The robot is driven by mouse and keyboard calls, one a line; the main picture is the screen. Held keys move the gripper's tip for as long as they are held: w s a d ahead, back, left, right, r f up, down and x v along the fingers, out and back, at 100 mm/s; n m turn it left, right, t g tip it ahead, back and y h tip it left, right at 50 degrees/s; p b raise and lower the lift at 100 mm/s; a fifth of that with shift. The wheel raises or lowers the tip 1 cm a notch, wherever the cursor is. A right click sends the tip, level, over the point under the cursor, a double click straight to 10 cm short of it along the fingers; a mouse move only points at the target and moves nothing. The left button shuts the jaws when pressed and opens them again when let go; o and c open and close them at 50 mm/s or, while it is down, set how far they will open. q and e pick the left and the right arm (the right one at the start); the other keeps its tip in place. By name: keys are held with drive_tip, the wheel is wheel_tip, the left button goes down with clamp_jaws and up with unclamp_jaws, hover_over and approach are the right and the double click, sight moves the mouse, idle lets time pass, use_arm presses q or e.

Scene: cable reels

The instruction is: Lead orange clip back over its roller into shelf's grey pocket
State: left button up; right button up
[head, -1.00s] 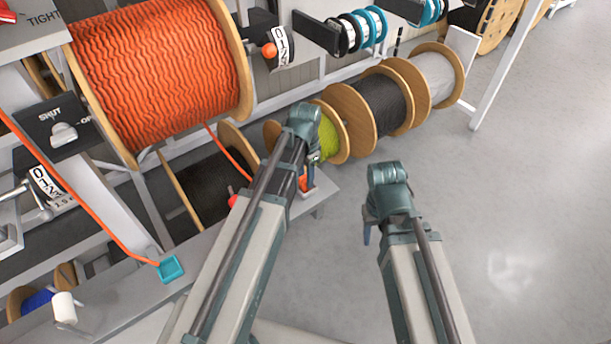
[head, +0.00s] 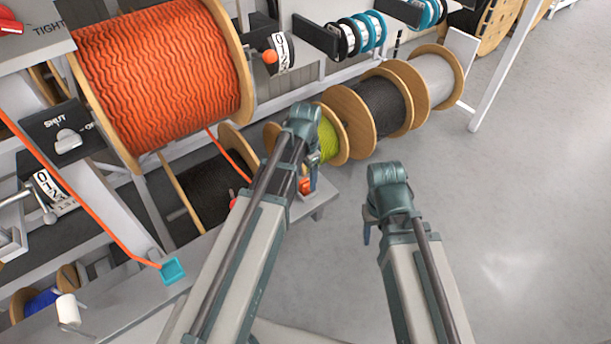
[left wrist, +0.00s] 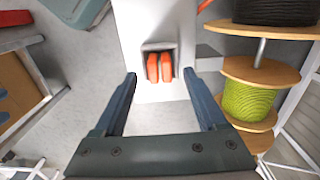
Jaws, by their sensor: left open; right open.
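The orange clip (left wrist: 158,67) shows in the left wrist view as two orange prongs inside a grey pocket (left wrist: 146,46) on the pale shelf (left wrist: 150,18). In the head view the clip (head: 306,187) is a small orange patch by the shelf's end (head: 319,200), partly hidden by my left gripper. My left gripper (left wrist: 160,75) is open. Its fingertips are apart on either side of the clip in the picture, not touching it. In the head view my left gripper (head: 313,180) points down at the shelf end. My right gripper (head: 367,232) is open and empty over the floor. I cannot make out the roller clearly.
An orange cord (head: 228,152) runs down from the big orange reel (head: 160,75) and passes behind my left arm. Another orange cord ends at a teal block (head: 172,270) on the shelf at left. Lime (head: 327,138) and black (head: 380,104) reels stand behind. The floor at right is clear.

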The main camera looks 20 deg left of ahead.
use_arm(q)
wheel_tip(320, 180, up, 12)
drive_tip(key=p, duration=1.1)
drive_tip(key=shift+r+p, duration=0.2)
drive_tip(key=shift+p, duration=0.1)
drive_tip(key=s+d+n+y, duration=0.1)
drive_tip(key=s+d+n, duration=0.2)
drive_tip(key=s+d, duration=0.7)
drive_tip(key=s+b, duration=0.1)
drive_tip(key=s, duration=0.3)
drive_tip(key=shift+s+d+f+n, duration=0.2)
drive_tip(key=shift+d+f+n, duration=0.05)
drive_tip(key=shift+f+n, duration=0.15)
drive_tip(key=shift+a, duration=0.1)
